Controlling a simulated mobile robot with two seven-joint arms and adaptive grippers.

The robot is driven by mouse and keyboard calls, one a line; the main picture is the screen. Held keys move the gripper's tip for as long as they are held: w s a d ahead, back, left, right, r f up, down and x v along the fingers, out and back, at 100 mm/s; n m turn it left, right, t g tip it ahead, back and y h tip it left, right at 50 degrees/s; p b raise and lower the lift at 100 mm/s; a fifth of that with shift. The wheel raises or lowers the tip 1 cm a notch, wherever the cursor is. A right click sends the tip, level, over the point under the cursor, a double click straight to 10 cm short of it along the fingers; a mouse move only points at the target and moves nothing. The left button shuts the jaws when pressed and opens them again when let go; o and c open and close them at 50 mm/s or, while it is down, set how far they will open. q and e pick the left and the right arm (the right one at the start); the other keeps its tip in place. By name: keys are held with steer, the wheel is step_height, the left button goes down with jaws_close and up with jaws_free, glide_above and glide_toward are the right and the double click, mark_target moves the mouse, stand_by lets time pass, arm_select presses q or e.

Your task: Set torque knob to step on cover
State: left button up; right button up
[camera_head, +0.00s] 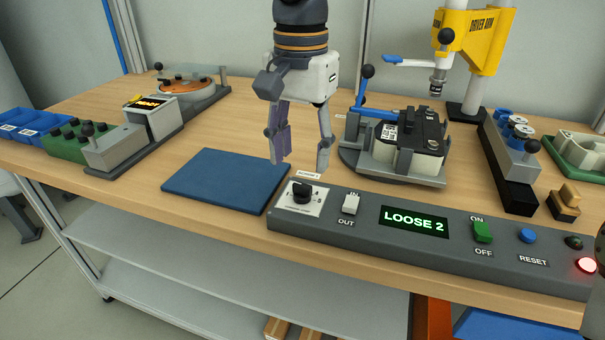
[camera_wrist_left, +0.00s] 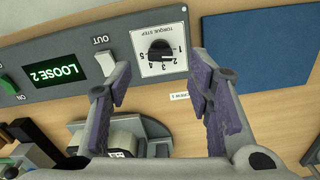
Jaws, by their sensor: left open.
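The black torque knob (camera_head: 302,192) sits on a white dial plate at the left end of the grey control panel (camera_head: 360,245). In the left wrist view the knob (camera_wrist_left: 160,50) shows with "TORQUE STEP" and numbers around it; its exact pointer setting is too small to tell. The green display (camera_head: 413,220) reads "LOOSE 2". My left gripper (camera_head: 300,165) is open and empty, fingers down, above the table just behind the knob, not touching it. A black-and-white unit (camera_head: 418,140) sits in a fixture behind the panel; the small label on its dark top is unreadable.
A blue mat (camera_head: 225,180) lies left of the panel. An IN/OUT switch (camera_head: 350,204) stands right beside the knob; a green ON/OFF switch (camera_head: 482,232) and blue reset button (camera_head: 527,236) are further right. A yellow driver arm (camera_head: 470,40) stands behind. Blue bins (camera_head: 35,122) are far left.

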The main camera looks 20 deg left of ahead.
mark_target(302, 185)
arm_select(q)
step_height(302, 185, down, 6)
steer(key=shift+w+r, duration=0.15)
arm_select(e)
steer(key=shift+w, duration=0.1)
arm_select(q)
jaws_close()
steer(key=shift+m, duration=0.3)
arm_select(e)
steer(key=shift+w+r, duration=0.15)
arm_select(q)
steer(key=shift+r+m+p, duration=0.15)
steer(key=shift+m+p, duration=0.15)
steer(key=shift+m, duration=3.2)
arm_select(e)
steer(key=shift+w+r+t, duration=0.3)
steer(key=shift+w+r, duration=0.2)
steer(key=shift+w, duration=0.1)
